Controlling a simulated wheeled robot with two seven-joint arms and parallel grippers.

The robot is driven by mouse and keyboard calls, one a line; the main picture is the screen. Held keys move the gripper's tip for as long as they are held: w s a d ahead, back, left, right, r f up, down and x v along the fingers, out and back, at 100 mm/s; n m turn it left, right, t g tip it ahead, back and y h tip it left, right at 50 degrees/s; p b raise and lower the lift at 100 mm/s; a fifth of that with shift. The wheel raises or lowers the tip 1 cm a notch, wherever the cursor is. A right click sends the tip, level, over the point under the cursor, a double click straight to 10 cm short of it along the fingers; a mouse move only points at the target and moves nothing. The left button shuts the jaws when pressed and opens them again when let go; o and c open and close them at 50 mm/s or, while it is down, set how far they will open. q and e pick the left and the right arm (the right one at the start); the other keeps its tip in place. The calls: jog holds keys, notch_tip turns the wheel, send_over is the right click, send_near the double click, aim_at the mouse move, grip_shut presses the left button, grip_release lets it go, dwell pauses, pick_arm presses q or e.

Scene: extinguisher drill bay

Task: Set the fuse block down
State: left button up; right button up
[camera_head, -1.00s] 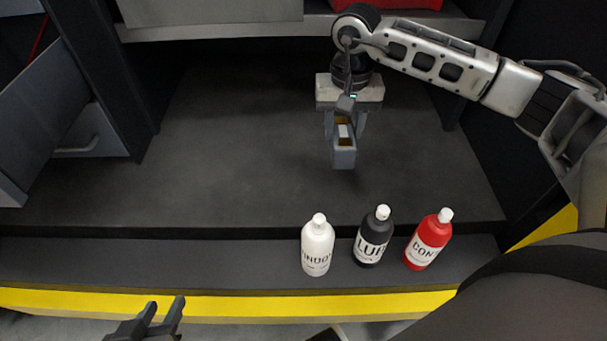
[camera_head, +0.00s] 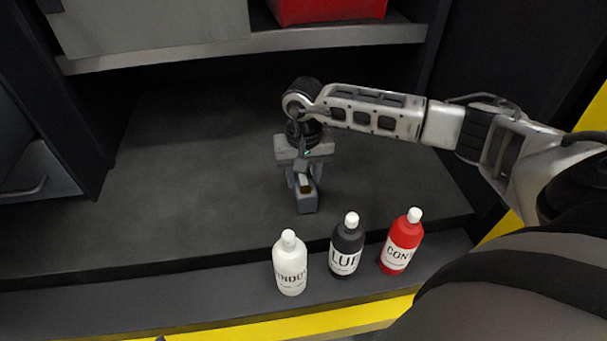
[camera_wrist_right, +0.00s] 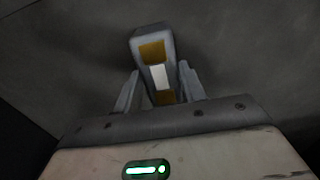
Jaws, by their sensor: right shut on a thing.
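The fuse block (camera_head: 307,201) is a small grey block with a brown-yellow and white top. My right gripper (camera_head: 303,183) is shut on it, with a finger on each side, over the dark shelf board. In the right wrist view the fuse block (camera_wrist_right: 155,65) stands out between the two fingers (camera_wrist_right: 158,92), its brown-yellow patches and white strip showing. I cannot tell whether its underside touches the board. My left gripper is out of the head view, save perhaps a dark tip at the bottom edge.
A white bottle (camera_head: 290,265), a black bottle (camera_head: 346,247) and a red bottle (camera_head: 401,244) stand on the lower front ledge. The dark board (camera_head: 200,190) is clear to the left of the block. A red bin (camera_head: 325,8) and a grey box (camera_head: 150,25) sit on the shelf above.

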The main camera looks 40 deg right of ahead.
aim_at(304, 180)
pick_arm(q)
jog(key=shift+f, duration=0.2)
pick_arm(e)
jog(key=shift+f, duration=0.1)
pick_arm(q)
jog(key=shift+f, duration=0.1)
pick_arm(e)
jog(key=o, duration=1.1)
jog(key=shift+r, duration=0.35)
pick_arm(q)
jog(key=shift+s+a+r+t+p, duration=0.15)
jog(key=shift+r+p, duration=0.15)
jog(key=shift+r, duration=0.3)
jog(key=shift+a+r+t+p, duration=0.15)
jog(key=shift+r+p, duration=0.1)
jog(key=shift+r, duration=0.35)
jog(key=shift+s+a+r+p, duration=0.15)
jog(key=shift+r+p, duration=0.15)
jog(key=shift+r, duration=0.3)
pick_arm(e)
jog(key=shift+r, duration=5.8)
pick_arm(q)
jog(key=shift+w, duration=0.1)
